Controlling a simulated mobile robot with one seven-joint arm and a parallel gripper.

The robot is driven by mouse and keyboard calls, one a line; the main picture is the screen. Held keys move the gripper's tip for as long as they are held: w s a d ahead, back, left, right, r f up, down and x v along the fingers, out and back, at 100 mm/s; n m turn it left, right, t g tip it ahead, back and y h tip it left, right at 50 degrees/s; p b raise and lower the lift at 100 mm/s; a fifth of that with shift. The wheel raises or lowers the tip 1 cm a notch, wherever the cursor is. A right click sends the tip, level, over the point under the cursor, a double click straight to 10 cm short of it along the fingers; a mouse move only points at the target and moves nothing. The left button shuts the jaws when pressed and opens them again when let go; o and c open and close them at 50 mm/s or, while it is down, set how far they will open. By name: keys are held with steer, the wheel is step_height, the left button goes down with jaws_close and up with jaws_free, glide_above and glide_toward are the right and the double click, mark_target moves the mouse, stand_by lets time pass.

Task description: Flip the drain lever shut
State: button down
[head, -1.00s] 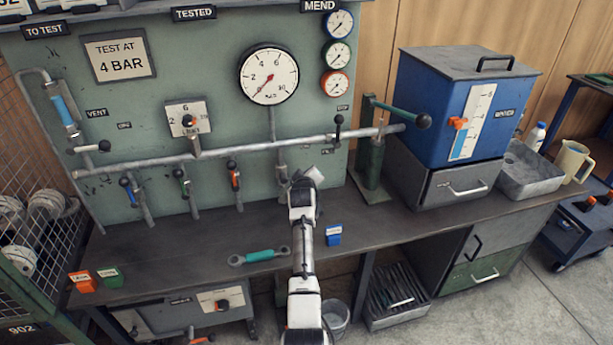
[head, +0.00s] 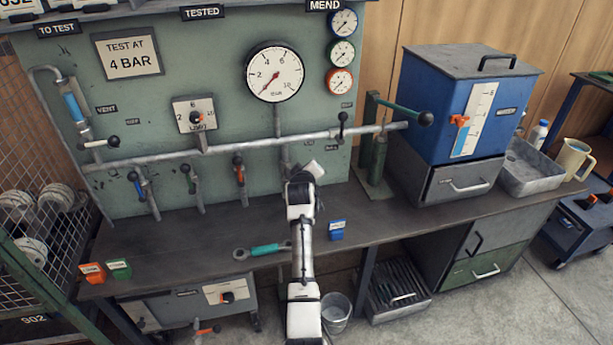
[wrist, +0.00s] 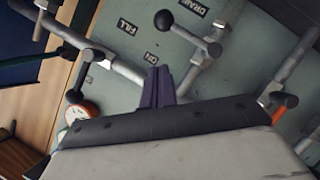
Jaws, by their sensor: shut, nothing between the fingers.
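In the wrist view, a black ball-ended lever (wrist: 190,36) sits on a short branch pipe below the DRAIN label (wrist: 193,7). Its ball points up-left, towards the FILL label (wrist: 127,26). My gripper (wrist: 158,72) is shut and empty; its dark fingertips show just below and left of this lever, apart from it in the picture. In the head view my gripper (head: 307,173) is in front of the panel under the main pipe, and my arm hides the drain lever there.
Another black-ball lever (head: 342,118) stands upright on the main pipe (head: 250,143); it also shows in the wrist view (wrist: 80,85). An orange-handled valve (head: 239,172) hangs left of my gripper. A wrench (head: 264,250) and a blue tag block (head: 336,230) lie on the bench.

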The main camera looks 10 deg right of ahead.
steer(key=b+v, duration=0.1)
steer(key=v, duration=0.5)
steer(key=shift+s+d+r, duration=0.2)
steer(key=shift+r, duration=0.1)
